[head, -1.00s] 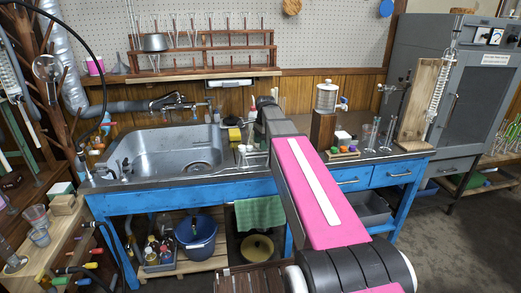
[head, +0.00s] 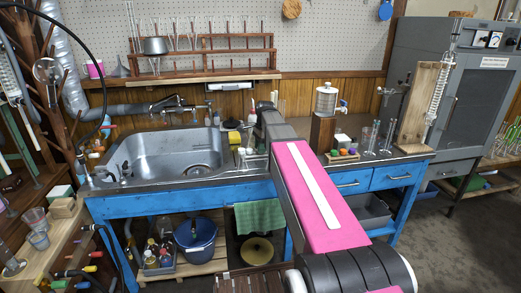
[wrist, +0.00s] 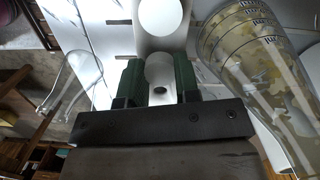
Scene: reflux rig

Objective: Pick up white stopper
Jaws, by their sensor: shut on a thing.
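In the wrist view, my gripper (wrist: 158,85) has its two dark green fingers closed on the white stopper (wrist: 160,68). The stopper shows as a smooth white cylinder with its round face between the fingers. In the head view, my forearm reaches toward the back of the blue bench, right of the sink. My fingers and the stopper are hidden there behind the arm.
In the wrist view, a graduated glass vessel (wrist: 258,65) is close on the right and clear glassware (wrist: 78,85) on the left. In the head view, the sink (head: 170,155) lies left of my arm; colored stoppers (head: 343,154) and glass cylinders (head: 372,138) stand right.

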